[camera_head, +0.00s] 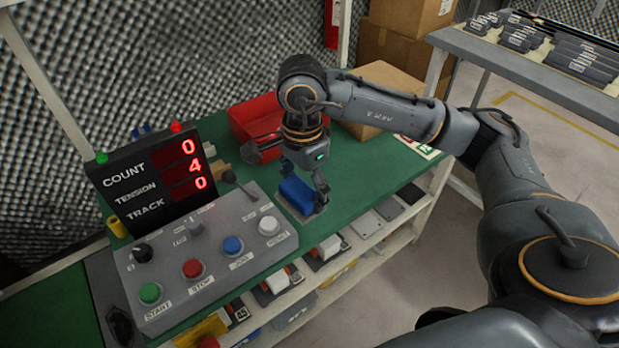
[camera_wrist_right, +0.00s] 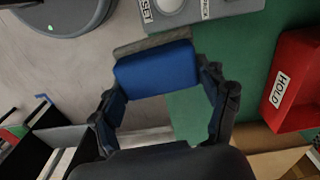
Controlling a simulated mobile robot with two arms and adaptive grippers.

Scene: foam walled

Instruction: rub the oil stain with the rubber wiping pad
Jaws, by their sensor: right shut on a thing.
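The rubber wiping pad (camera_head: 297,195) is a blue block with a grey layer along one side. My right gripper (camera_head: 304,191) is shut on it, with the fingers at its two ends in the right wrist view (camera_wrist_right: 158,92). The blue pad (camera_wrist_right: 156,70) appears there across the boundary between green bench top and grey floor. It is close to the bench's front edge, right of the control box. I cannot tell whether it touches the bench. I cannot make out the oil stain in either view. My left gripper is not in view.
A grey control box (camera_head: 205,262) with buttons and a black display (camera_head: 155,172) stand left of the pad. A red bin (camera_head: 258,118) and a cardboard box (camera_head: 385,92) are behind. The green bench top (camera_head: 352,172) is bare right of the gripper. Shelves with parts lie below.

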